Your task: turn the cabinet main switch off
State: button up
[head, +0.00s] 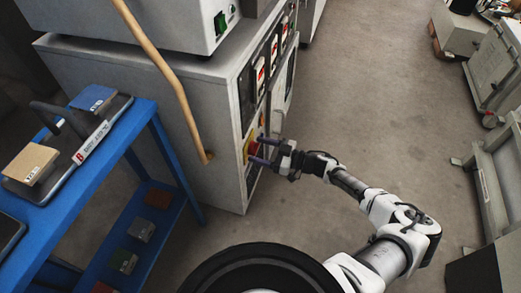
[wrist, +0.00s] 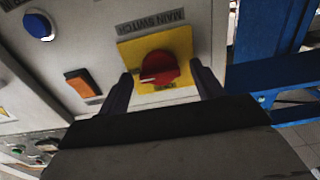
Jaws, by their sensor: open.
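The cabinet main switch (wrist: 158,68) is a red rotary knob on a yellow plate (wrist: 183,44), with a "MAIN SWITCH" label above it in the wrist view. In the head view the yellow plate (head: 248,148) is on the grey cabinet's (head: 215,125) front, partly hidden by my gripper. My gripper (head: 256,150) is open, its two dark fingers pointing at the panel. In the wrist view the gripper (wrist: 165,85) has one finger on each side of the knob. I cannot tell whether the fingers touch it. The knob's white mark points roughly left in the wrist view.
An orange rocker (wrist: 83,83) and a blue round button (wrist: 38,25) are beside the switch. A blue cart (head: 150,112) with tile samples stands left of the cabinet. A wooden handle (head: 165,70) leans on the cabinet. The floor (head: 370,100) right of the cabinet is clear.

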jog(key=shift+a, duration=0.2)
jog(key=c, duration=1)
jog(key=shift+n, duration=0.3)
jog(key=shift+d+n+b, duration=0.1)
jog(key=shift+n+b, duration=3.3)
jog(key=shift+n, duration=5.2)
